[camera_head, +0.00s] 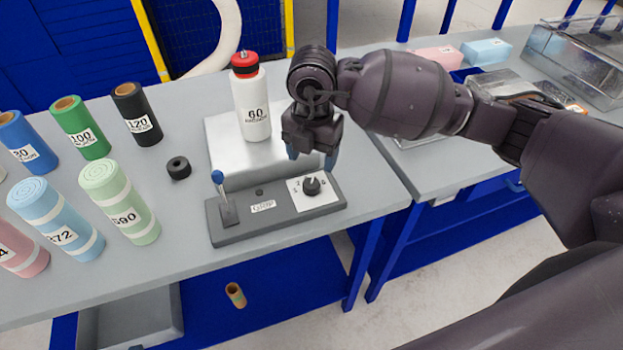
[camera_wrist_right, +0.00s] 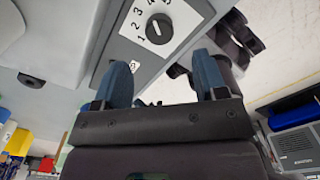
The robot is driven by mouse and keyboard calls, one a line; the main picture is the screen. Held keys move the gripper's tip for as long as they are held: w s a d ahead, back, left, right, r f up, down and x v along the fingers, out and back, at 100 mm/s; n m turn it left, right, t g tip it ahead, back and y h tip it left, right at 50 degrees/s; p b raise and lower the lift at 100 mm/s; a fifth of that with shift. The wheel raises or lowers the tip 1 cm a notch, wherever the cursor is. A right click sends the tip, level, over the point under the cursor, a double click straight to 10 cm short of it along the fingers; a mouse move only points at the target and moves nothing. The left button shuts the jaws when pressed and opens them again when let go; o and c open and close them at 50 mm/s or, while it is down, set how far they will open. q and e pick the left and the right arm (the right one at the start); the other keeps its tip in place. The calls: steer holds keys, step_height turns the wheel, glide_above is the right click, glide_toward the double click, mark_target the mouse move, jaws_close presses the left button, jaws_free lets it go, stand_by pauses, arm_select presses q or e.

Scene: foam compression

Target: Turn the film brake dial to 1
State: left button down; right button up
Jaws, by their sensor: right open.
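The film brake dial (camera_head: 312,186) is a round black knob on a white label with numbers, at the right end of a grey control panel (camera_head: 240,230). The dial also shows in the right wrist view (camera_wrist_right: 159,28), with digits around one side of it; which digit it points to I cannot tell for sure. My right gripper (camera_head: 312,152) hangs just behind and above the dial, apart from it. Its two blue fingers are spread with nothing between them, also in the right wrist view (camera_wrist_right: 163,80). My left gripper is not in view.
A lever with a blue ball (camera_head: 217,177) stands at the panel's left end. A white bottle with a red cap (camera_head: 251,95) stands on a pale block (camera_head: 225,150) behind the panel. A black ring (camera_head: 178,167) and several coloured rolls (camera_head: 118,200) are to the left.

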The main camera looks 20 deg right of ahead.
mark_target(312, 182)
step_height(312, 182, down, 8)
steer(key=shift+r, duration=0.15)
steer(key=shift+c, duration=0.4)
steer(key=c, duration=0.9)
steer(key=shift+o, duration=0.2)
